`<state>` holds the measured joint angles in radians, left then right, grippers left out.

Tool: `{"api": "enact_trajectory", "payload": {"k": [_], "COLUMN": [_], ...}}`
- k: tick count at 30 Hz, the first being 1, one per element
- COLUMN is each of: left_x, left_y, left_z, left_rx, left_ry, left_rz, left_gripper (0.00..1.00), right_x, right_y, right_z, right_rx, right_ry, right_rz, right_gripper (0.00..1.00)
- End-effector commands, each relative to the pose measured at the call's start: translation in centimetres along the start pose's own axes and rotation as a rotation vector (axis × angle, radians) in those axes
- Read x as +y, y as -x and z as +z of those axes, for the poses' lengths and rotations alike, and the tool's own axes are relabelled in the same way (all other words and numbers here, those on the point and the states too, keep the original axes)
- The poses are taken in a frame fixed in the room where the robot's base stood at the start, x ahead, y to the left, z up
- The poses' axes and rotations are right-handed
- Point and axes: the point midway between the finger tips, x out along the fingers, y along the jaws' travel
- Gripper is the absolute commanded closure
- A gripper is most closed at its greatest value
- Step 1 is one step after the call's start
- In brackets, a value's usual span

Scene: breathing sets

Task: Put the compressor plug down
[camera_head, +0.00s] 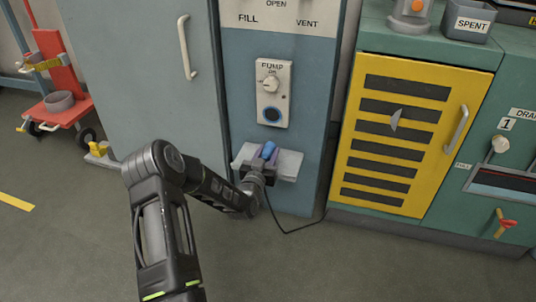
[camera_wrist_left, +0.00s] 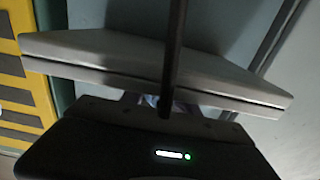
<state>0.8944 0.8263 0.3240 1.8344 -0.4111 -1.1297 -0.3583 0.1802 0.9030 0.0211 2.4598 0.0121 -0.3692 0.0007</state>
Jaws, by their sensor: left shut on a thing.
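The compressor plug (camera_head: 269,150) is a small blue piece with a dark cable, at the small grey shelf (camera_head: 289,165) low on the blue panel. My left gripper (camera_head: 262,164) is shut on the plug at this shelf. I cannot tell whether the plug touches the shelf. In the left wrist view the shelf (camera_wrist_left: 230,78) spans the picture beyond the gripper body, and the cable (camera_wrist_left: 175,55) runs down the middle. The plug is almost wholly hidden there. My right gripper is not in view.
Above the shelf is a pump panel (camera_head: 273,94) with a knob and a dark blue round socket. A grey cabinet door (camera_head: 145,75) stands to the left, a yellow louvred door (camera_head: 405,135) to the right. The cable (camera_head: 290,231) hangs to the floor. A red cart (camera_head: 62,105) stands far left.

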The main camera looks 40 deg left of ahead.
Motion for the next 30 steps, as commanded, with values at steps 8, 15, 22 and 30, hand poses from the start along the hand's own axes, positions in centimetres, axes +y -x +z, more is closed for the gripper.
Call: {"api": "enact_trajectory", "payload": {"k": [8, 15, 22, 30], "left_x": [0.0, 0.0, 0.1, 0.3], "left_y": [0.0, 0.0, 0.1, 0.2], "left_z": [0.9, 1.3, 1.5, 1.7], "left_rx": [0.001, -0.002, -0.007, -0.011], "left_ry": [0.0, 0.0, 0.001, 0.001], "left_rz": [0.0, 0.0, 0.001, 0.005], "left_gripper": [1.0, 1.0, 0.44, 0.41], "right_x": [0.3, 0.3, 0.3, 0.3], "right_y": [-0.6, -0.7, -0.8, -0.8], "right_z": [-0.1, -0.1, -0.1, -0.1], "right_rx": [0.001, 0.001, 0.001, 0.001], "right_ry": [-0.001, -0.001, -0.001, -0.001], "right_rz": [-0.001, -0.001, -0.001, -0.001], "right_gripper": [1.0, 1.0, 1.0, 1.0]}}
